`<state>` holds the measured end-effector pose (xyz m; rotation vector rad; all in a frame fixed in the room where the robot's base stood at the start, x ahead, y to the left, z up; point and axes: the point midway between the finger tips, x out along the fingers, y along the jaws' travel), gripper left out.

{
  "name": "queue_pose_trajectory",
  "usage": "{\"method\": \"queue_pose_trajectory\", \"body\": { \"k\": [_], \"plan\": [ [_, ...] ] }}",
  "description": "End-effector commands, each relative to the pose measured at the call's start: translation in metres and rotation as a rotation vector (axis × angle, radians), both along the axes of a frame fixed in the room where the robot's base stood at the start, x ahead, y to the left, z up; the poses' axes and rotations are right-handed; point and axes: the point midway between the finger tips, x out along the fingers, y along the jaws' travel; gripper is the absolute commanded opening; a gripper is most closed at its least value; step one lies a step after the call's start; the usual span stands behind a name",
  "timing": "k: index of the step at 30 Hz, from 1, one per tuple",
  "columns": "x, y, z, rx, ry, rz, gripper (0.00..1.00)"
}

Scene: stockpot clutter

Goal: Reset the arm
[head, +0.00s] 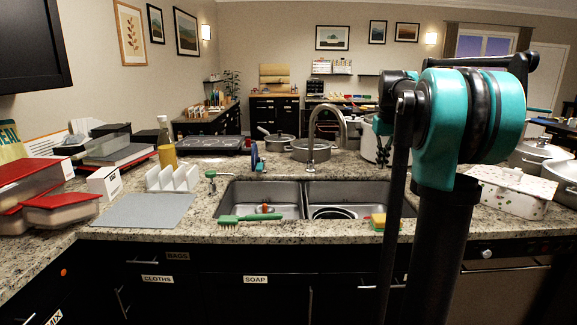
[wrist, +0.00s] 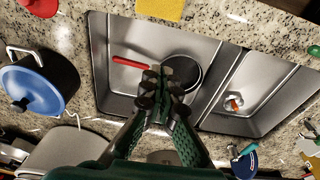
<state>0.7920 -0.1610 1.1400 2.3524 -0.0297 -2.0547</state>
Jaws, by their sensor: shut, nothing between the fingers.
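My gripper (wrist: 160,88) shows in the wrist view, shut and empty, with its fingertips together. It is above the sink (wrist: 205,62), and a pan with a red handle (wrist: 132,62) lies in the basin beyond the fingertips. In the head view my arm rises at the right and partly covers the counter and the right side of the sink (head: 303,190). The fingers cannot be made out clearly in the head view.
A faucet (head: 312,135) stands behind the sink. A green brush (head: 249,217) and a sponge (head: 380,221) lie at the front edge. A blue-lidded pot (wrist: 40,85) stands beside the basin. Red-lidded containers (head: 60,200) crowd the left; a grey mat (head: 143,211) is bare.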

Motion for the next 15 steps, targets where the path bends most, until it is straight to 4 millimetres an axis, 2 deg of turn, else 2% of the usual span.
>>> {"method": "queue_pose_trajectory", "body": {
  "k": [1, 5, 8, 15],
  "plan": [
    [-0.016, 0.014, -0.023, -0.001, -0.016, 0.004, 0.00],
    [-0.057, 0.042, -0.081, -0.002, -0.062, 0.004, 0.00],
    [-0.095, 0.063, -0.127, 0.000, -0.096, 0.005, 0.00],
    [-0.207, 0.102, -0.235, 0.014, -0.176, 0.005, 0.00]
  ]
}}
